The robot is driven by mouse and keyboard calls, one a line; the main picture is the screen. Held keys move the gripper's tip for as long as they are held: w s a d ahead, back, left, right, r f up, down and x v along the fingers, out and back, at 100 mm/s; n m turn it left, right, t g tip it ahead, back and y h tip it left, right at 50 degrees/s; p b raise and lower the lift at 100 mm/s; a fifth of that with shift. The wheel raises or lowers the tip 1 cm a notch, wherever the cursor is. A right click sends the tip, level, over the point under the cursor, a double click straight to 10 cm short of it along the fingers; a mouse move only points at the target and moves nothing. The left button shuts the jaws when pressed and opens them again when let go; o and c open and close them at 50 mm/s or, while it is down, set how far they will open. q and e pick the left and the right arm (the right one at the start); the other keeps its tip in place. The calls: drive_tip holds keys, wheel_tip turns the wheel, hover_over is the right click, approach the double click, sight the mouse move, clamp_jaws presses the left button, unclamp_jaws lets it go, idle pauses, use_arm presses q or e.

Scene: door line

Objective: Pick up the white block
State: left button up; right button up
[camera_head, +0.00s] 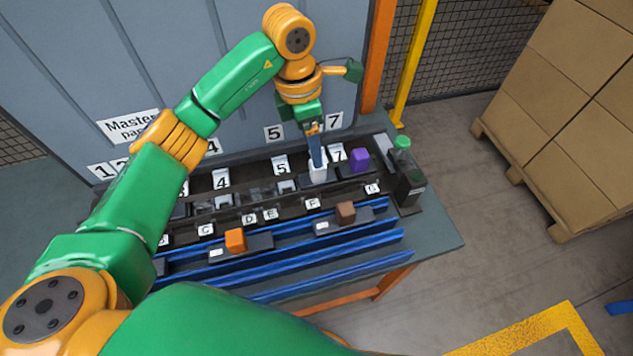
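The white block (318,171) is upright in the back row of the table fixture, near the labels 5 and 7. My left gripper (316,161) points down right over it, its fingertips at the block's top. The fingers overlap edge-on, so whether they are closed on the block cannot be seen. The block's upper part is partly hidden by the fingers. My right gripper is not in view.
A purple block (359,159) stands close to the right of the white block. An orange block (236,240) and a brown block (346,211) sit in front, above blue rails (330,275). A dark box with a green button (402,143) is at the right end. A grey panel (120,60) stands behind.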

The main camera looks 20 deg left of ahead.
sight(318, 177)
use_arm(q)
drive_tip(key=shift+f+p, duration=0.3)
drive_tip(key=shift+f, duration=0.2)
drive_tip(key=f+p, duration=0.1)
drive_tip(key=f, duration=0.1)
drive_tip(key=d+f+p, duration=0.1)
drive_tip(key=f, duration=0.2)
drive_tip(key=shift+s+d+f, duration=0.1)
drive_tip(key=shift+d+f, duration=0.05)
drive_tip(key=shift+f, duration=0.35)
clamp_jaws()
